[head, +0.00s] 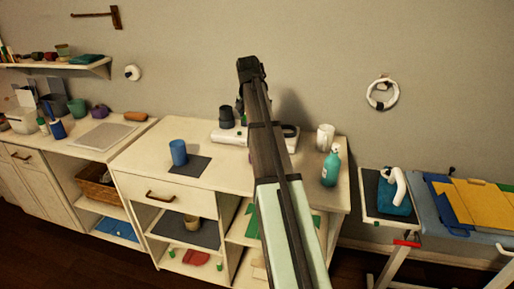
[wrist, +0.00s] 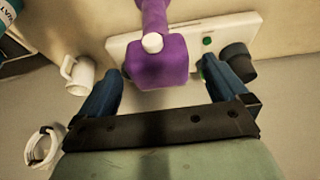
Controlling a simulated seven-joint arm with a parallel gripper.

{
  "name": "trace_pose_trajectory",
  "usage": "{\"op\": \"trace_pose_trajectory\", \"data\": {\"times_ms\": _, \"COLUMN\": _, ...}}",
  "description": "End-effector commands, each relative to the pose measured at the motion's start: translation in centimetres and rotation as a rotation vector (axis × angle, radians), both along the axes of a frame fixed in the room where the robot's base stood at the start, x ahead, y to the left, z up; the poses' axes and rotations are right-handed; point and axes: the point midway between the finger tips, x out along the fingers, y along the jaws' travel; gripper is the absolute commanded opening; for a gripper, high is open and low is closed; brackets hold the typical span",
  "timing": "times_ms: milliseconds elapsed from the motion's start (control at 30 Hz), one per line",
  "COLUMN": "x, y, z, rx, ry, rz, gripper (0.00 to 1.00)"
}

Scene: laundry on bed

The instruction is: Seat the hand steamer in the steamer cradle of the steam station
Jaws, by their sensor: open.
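A purple object (wrist: 160,65), which looks like the hand steamer, has a blocky head and a narrower handle running up to the top edge of the wrist view. It overlaps the white steam station (wrist: 125,46); I cannot tell whether it rests in a cradle. A dark cup-like part (wrist: 237,62) stands at the station's end, near a green button (wrist: 208,41).
A white mug (head: 325,137) and a teal bottle (head: 331,166) stand right of the station. A blue cup (head: 179,152) on a dark mat (head: 190,167) is left. A white-and-blue iron-like object (head: 395,190) is further right. A white ring (head: 382,94) hangs on the wall.

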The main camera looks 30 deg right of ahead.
Motion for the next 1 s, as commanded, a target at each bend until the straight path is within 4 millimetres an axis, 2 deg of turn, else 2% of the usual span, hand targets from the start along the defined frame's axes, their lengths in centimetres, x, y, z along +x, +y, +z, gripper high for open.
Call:
{"op": "trace_pose_trajectory", "data": {"times_ms": 267, "x": 0.4, "y": -0.5, "z": -1.1, "rx": 0.001, "ry": 0.002, "rz": 0.000, "gripper": 1.00}}
{"op": "trace_pose_trajectory", "data": {"times_ms": 600, "x": 1.7, "y": -2.0, "z": -4.6, "rx": 0.001, "ry": 0.001, "rz": 0.000, "gripper": 1.00}}
{"op": "trace_pose_trajectory", "data": {"times_ms": 867, "x": 1.7, "y": -2.1, "z": -4.9, "rx": 0.001, "ry": 0.001, "rz": 0.000, "gripper": 1.00}}
{"op": "trace_pose_trajectory", "data": {"times_ms": 1000, "x": 1.7, "y": -2.1, "z": -4.8, "rx": 0.001, "ry": 0.001, "rz": 0.000, "gripper": 0.87}}
